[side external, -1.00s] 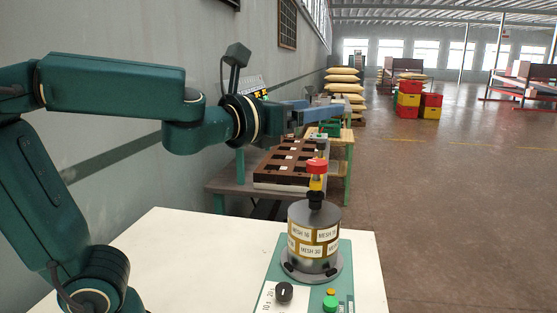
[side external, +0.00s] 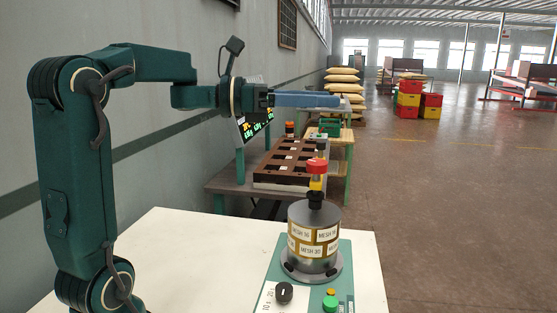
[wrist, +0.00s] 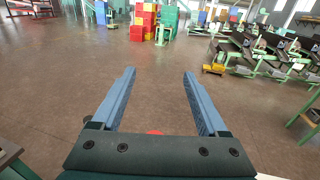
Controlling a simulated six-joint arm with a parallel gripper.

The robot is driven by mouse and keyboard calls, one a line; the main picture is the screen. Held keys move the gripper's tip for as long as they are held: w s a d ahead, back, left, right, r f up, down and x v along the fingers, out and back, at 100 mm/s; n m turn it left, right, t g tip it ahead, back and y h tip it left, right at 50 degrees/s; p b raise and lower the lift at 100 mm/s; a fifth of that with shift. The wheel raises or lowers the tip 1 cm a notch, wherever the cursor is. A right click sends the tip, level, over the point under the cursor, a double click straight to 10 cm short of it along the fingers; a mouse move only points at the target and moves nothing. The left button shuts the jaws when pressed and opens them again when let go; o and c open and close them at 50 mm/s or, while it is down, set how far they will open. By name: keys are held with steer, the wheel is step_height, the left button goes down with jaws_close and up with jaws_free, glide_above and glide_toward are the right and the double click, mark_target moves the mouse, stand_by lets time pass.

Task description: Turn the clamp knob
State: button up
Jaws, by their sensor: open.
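The red clamp knob (side external: 317,166) sits on a yellow and black post on top of a grey drum stack (side external: 314,236) with mesh labels. The stack stands upright on a green base (side external: 262,283) on the white table. My gripper (side external: 336,100) is level and points right, above the knob and apart from it. In the wrist view my gripper (wrist: 159,73) has its two blue fingers wide apart with nothing between them. A bit of red (wrist: 154,132) shows just above the gripper body there; I cannot tell if it is the knob.
A black dial (side external: 284,292) and a green button (side external: 330,303) are on the base's front. Behind stands a bench with a brown compartment tray (side external: 262,182) and a small display (side external: 255,125). The white table (side external: 180,245) is clear left of the base.

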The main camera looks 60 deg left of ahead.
mark_target(317, 171)
steer(key=shift+m+h, duration=0.5)
steer(key=shift+h, duration=0.1)
steer(key=f, duration=0.3)
steer(key=s+f, duration=0.1)
steer(key=f, duration=0.7)
steer(key=shift+s+a+f, duration=0.2)
steer(key=shift+a+f, duration=0.05)
steer(key=shift+a, duration=0.1)
steer(key=shift+w+d+f, duration=0.1)
steer(key=shift+w+f, duration=0.05)
steer(key=shift+x, duration=2.3)
